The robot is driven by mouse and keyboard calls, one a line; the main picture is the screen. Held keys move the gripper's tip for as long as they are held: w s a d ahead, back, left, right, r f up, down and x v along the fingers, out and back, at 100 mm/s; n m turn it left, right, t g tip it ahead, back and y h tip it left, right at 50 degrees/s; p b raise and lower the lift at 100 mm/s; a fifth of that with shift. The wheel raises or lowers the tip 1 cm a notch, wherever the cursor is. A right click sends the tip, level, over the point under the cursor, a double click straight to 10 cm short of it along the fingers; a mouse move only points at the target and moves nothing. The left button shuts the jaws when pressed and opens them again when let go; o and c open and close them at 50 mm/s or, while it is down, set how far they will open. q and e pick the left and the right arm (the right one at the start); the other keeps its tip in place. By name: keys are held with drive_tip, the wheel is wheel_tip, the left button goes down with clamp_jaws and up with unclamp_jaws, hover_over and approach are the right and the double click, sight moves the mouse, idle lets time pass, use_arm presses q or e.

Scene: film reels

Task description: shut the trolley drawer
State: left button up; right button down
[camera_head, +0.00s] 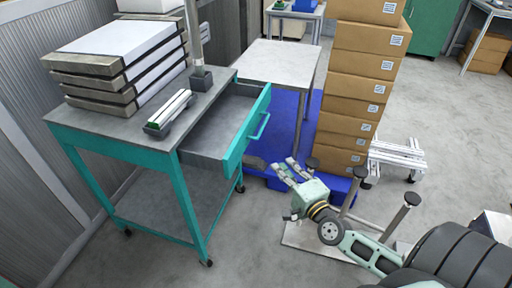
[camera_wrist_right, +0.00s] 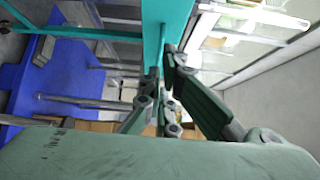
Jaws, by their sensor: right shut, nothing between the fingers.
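The teal trolley (camera_head: 172,190) stands at the left in the head view. Its drawer (camera_head: 205,140) is pulled out towards the right, and I see no contents in the visible part. The teal drawer front (camera_head: 236,150) carries a teal bar handle (camera_head: 262,126). My right gripper (camera_head: 284,166) is shut and empty, to the right of the drawer front and lower in the picture than the handle. In the right wrist view the gripper fingers (camera_wrist_right: 164,72) point at the teal drawer front (camera_wrist_right: 166,22); I cannot tell whether they touch it. My left gripper is not in view.
Stacked flat cases (camera_head: 120,55) and a small device (camera_head: 168,112) lie on the trolley top. A stack of cardboard boxes (camera_head: 352,95) stands on a blue pallet (camera_head: 330,188) behind my right gripper. A grey table (camera_head: 280,62) stands behind the drawer.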

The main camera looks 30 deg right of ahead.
drive_tip(key=w+a, duration=0.1)
drive_tip(key=w, duration=1.1)
drive_tip(key=shift+w+a, duration=0.35)
drive_tip(key=shift+a, duration=0.05)
